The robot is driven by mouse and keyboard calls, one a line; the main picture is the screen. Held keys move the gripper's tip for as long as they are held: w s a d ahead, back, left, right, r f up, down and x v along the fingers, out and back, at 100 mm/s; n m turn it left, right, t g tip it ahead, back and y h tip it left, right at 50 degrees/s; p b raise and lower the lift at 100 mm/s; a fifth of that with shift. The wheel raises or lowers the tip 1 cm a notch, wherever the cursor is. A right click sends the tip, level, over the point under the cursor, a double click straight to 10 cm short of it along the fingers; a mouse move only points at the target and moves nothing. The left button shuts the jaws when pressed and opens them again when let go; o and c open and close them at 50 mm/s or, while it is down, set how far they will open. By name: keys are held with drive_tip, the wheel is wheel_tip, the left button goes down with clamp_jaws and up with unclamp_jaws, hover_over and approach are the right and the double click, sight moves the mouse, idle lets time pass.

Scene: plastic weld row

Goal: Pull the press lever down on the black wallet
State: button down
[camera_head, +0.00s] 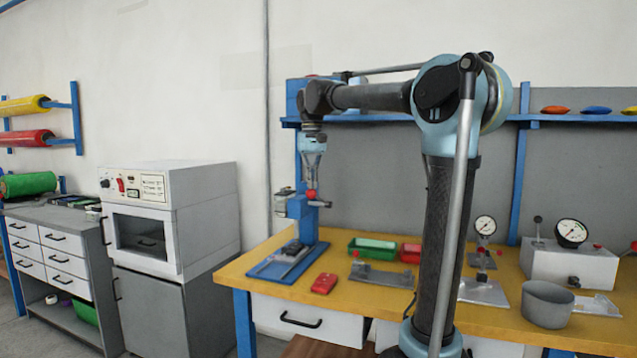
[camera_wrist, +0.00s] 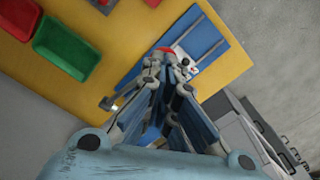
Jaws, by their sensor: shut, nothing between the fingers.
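The press stands at the left end of the yellow bench, with a blue column (camera_head: 309,222) and a blue base (camera_head: 262,271). A dark, wallet-like item (camera_head: 292,247) lies on the base under the press head. The lever's red knob (camera_head: 311,194) shows right below my gripper (camera_head: 312,181). My gripper points down with its fingers shut and empty. In the wrist view, the fingertips (camera_wrist: 166,62) meet beside a red patch (camera_wrist: 165,49), apparently the knob; I cannot tell whether they touch. The blue base (camera_wrist: 207,42) shows beyond. Most of the lever is hidden.
Green (camera_head: 354,245) and red (camera_head: 410,258) trays stand to the right. Gauges and a grey bowl (camera_head: 547,306) are further right. A white oven-like cabinet (camera_head: 207,225) stands left, beyond a gap.

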sight(310, 197)
drive_tip(key=shift+s+f, duration=0.1)
drive_tip(key=shift+f, duration=0.25)
drive_tip(key=shift+s+a+f, duration=0.15)
drive_tip(key=shift+s+f, duration=0.15)
drive_tip(key=shift+f, duration=0.5)
drive_tip(key=shift+s+a+f, duration=0.1)
drive_tip(key=shift+s+f, duration=0.2)
drive_tip(key=shift+f, duration=0.55)
drive_tip(key=shift+s+f, duration=0.1)
drive_tip(key=shift+f, duration=0.55)
drive_tip(key=w+d+r, duration=0.1)
drive_tip(key=w+r, duration=0.1)
drive_tip(key=r, duration=0.5)
drive_tip(key=w+r, duration=0.2)
drive_tip(key=r, duration=0.5)
drive_tip(key=shift+w+d+r, duration=0.25)
drive_tip(key=shift+w+d, duration=0.1)
drive_tip(key=shift+w, duration=0.05)
